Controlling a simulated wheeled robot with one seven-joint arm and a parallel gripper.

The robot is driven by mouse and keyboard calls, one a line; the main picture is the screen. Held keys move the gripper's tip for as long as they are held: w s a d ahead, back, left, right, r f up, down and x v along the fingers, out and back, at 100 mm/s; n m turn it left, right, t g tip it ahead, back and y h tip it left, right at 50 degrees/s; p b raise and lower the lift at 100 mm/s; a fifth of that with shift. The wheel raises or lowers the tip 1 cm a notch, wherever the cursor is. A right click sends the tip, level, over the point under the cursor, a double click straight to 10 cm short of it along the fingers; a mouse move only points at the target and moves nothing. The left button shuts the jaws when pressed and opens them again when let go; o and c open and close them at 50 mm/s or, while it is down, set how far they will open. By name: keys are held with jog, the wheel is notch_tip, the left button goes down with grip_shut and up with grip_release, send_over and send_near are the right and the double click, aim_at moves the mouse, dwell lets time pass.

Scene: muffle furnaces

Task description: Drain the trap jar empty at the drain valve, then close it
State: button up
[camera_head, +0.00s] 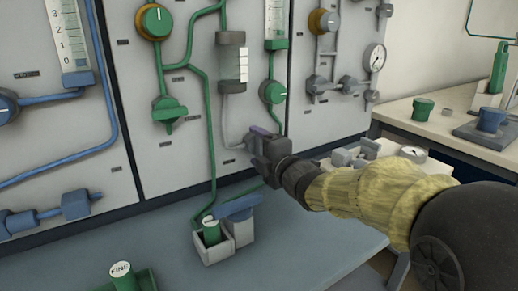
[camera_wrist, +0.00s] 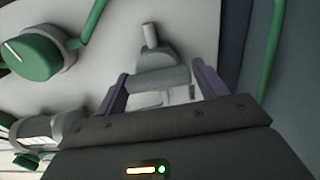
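The trap jar (camera_head: 232,62) is a grey, clear-walled cylinder with white marks, mounted upright on the panel. A grey tube runs down from it towards my gripper (camera_head: 255,138). I cannot make out its liquid level. In the wrist view, a grey valve-like fitting (camera_wrist: 162,77) with a short round stub lies between the purple fingers of my gripper (camera_wrist: 160,88); it appears to be the drain valve. The fingers are spread, with gaps visible beside the fitting. In the head view my gripper largely hides this fitting, and its setting is unclear.
A green knob (camera_head: 272,92) sits above my gripper. A green item labelled FINE (camera_head: 122,277) is at front left. A side table (camera_head: 440,130) stands right.

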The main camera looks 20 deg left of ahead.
jog(key=shift+o, duration=0.8)
jog(key=shift+d, duration=0.1)
jog(key=shift+s+d+r, duration=0.1)
jog(key=shift+s+d, duration=0.15)
jog(key=shift+d, duration=0.05)
jog(key=p+v, duration=0.3)
jog(key=v, duration=1.3)
jog(key=shift+s, duration=0.2)
jog(key=shift+d, duration=0.1)
